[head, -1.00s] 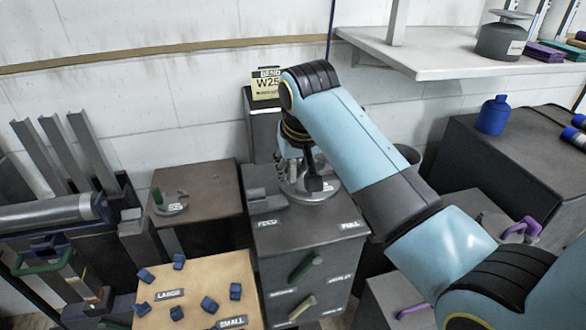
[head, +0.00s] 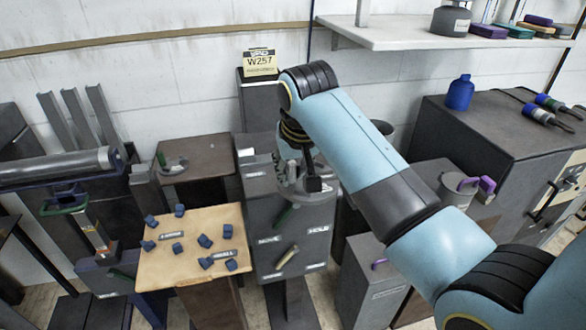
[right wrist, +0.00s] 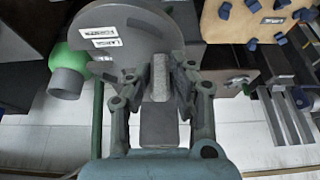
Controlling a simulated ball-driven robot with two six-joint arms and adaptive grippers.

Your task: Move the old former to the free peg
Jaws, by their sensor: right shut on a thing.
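My right gripper (head: 303,165) is shut on a grey round-edged former (head: 290,187). In the right wrist view the former (right wrist: 125,32) is a broad flat disc with two white labels, and the fingers (right wrist: 158,80) pinch a pale upright part at its edge. In the head view it is near the front top of a grey cabinet (head: 255,185); I cannot tell the gap between them. On the cabinet front are a green peg (head: 284,214) and a pale peg (head: 287,257), both bare where visible. My left gripper is out of view.
A wooden board (head: 190,262) with several blue blocks stands left of the cabinet. A brown-topped stand (head: 205,152) holds a small grey piece with a green post. A W257 sign (head: 260,63) is behind. A dark cabinet (head: 490,125) and wall shelf (head: 400,40) are at the right.

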